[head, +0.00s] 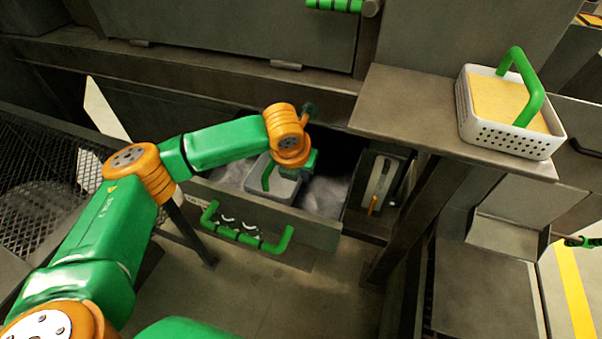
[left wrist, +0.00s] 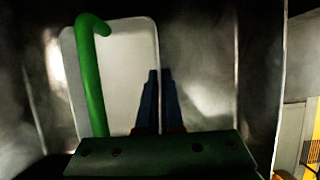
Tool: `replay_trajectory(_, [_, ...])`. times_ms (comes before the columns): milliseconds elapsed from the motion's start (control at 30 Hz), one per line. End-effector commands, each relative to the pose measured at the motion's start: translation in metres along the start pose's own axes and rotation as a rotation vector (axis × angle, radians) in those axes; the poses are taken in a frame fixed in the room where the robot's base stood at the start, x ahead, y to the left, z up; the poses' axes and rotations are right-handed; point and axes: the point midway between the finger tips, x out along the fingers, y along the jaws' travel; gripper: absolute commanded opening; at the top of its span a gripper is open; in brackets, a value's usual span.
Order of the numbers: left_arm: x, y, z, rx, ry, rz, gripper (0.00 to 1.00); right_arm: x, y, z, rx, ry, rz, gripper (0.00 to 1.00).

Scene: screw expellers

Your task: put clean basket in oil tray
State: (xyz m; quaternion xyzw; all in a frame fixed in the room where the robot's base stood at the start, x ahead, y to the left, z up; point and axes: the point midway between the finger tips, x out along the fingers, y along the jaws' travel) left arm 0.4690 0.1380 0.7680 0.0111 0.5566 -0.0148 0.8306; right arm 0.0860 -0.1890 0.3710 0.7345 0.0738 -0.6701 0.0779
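A white basket with a green handle (head: 285,190) sits inside the pulled-out oil tray (head: 300,222), a metal drawer with a green front handle. In the left wrist view the basket (left wrist: 120,75) looks empty and clean inside, with its handle at its left side. My left gripper (head: 300,168) is low over the tray beside this basket. A second white basket (head: 508,142), with a yellow filling and green handle, stands on the metal shelf at right. My right gripper is not in view.
The shelf (head: 410,110) juts out to the right of the tray, above a post. Machine panels rise behind the tray. A mesh surface (head: 35,165) lies at far left. Open floor (head: 260,295) shows in front of the tray.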

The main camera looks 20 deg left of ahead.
Motion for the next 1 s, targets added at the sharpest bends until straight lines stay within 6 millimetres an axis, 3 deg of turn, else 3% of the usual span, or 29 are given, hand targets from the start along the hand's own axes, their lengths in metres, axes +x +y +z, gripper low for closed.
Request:
replay_trajectory(267, [0.001,0.000,0.000,-0.001,-0.001,-0.001,0.00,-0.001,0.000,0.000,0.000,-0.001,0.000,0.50])
replay_trajectory(400, [0.002,0.000,-0.001,-0.001,-0.001,-0.001,0.33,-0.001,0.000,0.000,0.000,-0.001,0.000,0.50])
replay_trajectory(700, [0.000,0.000,0.000,0.000,-0.002,-0.001,0.33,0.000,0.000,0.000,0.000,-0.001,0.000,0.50])
replay_trajectory(833, [-0.025,0.000,0.002,0.001,-0.004,-0.003,0.33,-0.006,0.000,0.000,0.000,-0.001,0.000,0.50])
replay_trajectory(1000, [-0.075,0.000,0.003,0.000,-0.006,-0.002,0.33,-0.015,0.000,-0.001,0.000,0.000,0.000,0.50])
